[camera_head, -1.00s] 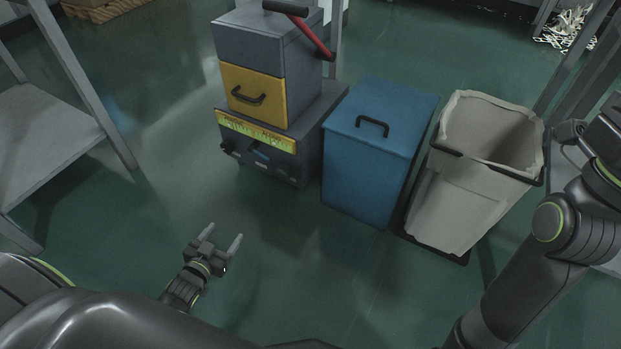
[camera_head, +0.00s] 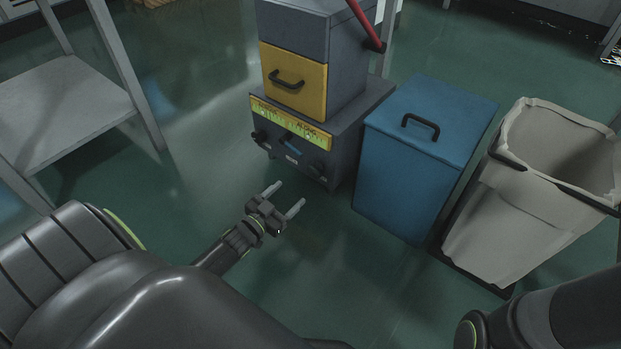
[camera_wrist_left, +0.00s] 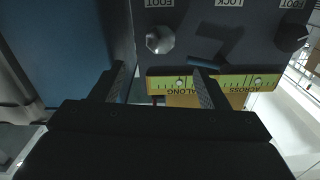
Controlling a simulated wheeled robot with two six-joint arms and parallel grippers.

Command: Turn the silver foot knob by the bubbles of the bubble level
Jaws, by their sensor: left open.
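The silver foot knob (camera_wrist_left: 160,40) shows at upper left in the left wrist view, under an upside-down FOOT label; in the head view it is the small knob (camera_head: 317,167) low right on the dark base unit. The yellow-green bubble level (camera_head: 290,121) runs along that unit's top front edge. In the wrist view the level (camera_wrist_left: 232,84) reads ALONG and ACROSS upside down, with a pale bubble in each half. My left gripper (camera_head: 287,196) is open and empty, in front of the unit and apart from the knob. My right gripper is out of view.
A blue lock lever (camera_wrist_left: 205,62) and a second, dark foot knob (camera_wrist_left: 292,38) sit on the same panel. A blue lidded bin (camera_head: 413,170) stands right of the unit, then a lined grey bin (camera_head: 535,200). A grey shelf (camera_head: 70,110) stands left. Floor before the unit is clear.

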